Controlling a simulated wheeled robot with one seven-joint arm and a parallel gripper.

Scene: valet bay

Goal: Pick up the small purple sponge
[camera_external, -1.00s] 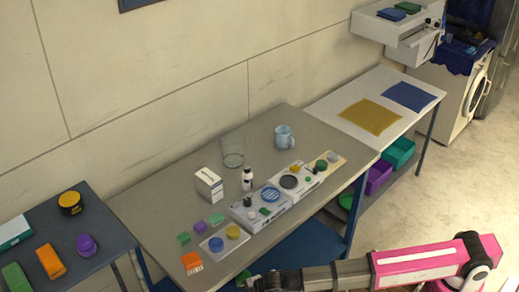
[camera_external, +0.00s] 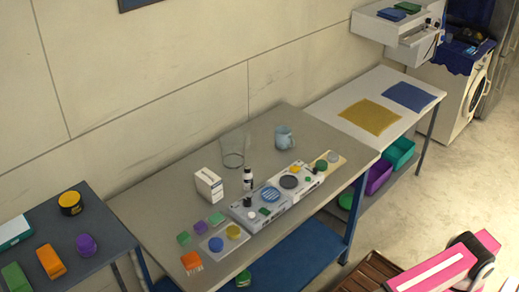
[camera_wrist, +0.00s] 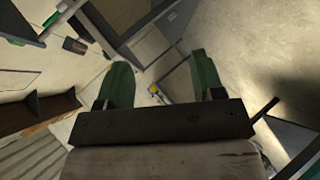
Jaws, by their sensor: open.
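A small purple sponge (camera_external: 199,227) lies on the grey middle table (camera_external: 150,213), between two small green blocks (camera_external: 184,237) (camera_external: 216,218). It stands behind a pale tray (camera_external: 216,245) that holds a blue and a yellow round piece. My gripper (camera_wrist: 162,75) shows in the wrist view with its two green fingers wide apart and nothing between them. It is out of the external view, away from the sponge. I cannot make out the sponge in the wrist view.
An orange brush (camera_external: 191,261) lies near the table's front edge, close to the sponge. A brown slatted wooden piece (camera_external: 372,272) is at the lower right.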

